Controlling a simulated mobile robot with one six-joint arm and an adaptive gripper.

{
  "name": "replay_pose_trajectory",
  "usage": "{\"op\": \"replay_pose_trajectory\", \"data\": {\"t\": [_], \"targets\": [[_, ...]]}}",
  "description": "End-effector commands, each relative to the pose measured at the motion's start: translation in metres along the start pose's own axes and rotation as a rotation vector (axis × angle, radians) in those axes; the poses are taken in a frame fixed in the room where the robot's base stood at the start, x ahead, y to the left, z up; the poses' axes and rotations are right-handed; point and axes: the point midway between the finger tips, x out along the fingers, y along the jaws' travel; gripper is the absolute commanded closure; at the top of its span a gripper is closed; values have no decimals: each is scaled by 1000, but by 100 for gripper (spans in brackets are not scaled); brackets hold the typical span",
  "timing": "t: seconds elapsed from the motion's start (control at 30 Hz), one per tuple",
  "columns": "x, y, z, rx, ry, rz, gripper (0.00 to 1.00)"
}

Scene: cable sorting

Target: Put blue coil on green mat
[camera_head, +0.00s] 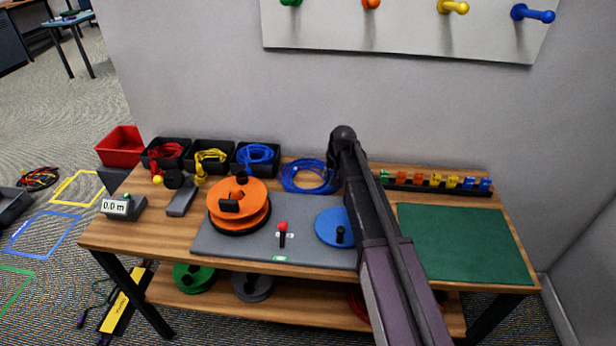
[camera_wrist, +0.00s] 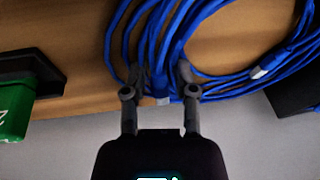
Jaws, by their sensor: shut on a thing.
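The blue coil (camera_head: 305,187) lies on the table toward the back, and my arm hides its right part in the head view. In the wrist view my gripper (camera_wrist: 160,76) has its two fingers on either side of a bundle of the coil's blue strands (camera_wrist: 163,42) and is shut on it. The coil appears to be resting on the wood. The green mat (camera_head: 460,245) lies flat and bare at the right end of the table. In the head view my arm hides the fingertips.
Bins with red, yellow and blue cables (camera_head: 256,155) stand at the back left. A row of small colored blocks (camera_head: 436,181) stands behind the mat. An orange reel (camera_head: 238,203) and a blue reel disc (camera_head: 334,226) sit on a grey base (camera_head: 300,246).

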Motion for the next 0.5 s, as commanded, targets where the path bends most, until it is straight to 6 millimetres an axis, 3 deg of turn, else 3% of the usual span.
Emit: {"op": "replay_pose_trajectory", "data": {"t": [0.5], "targets": [[-5,-1,-1,-1,0,0,100]]}}
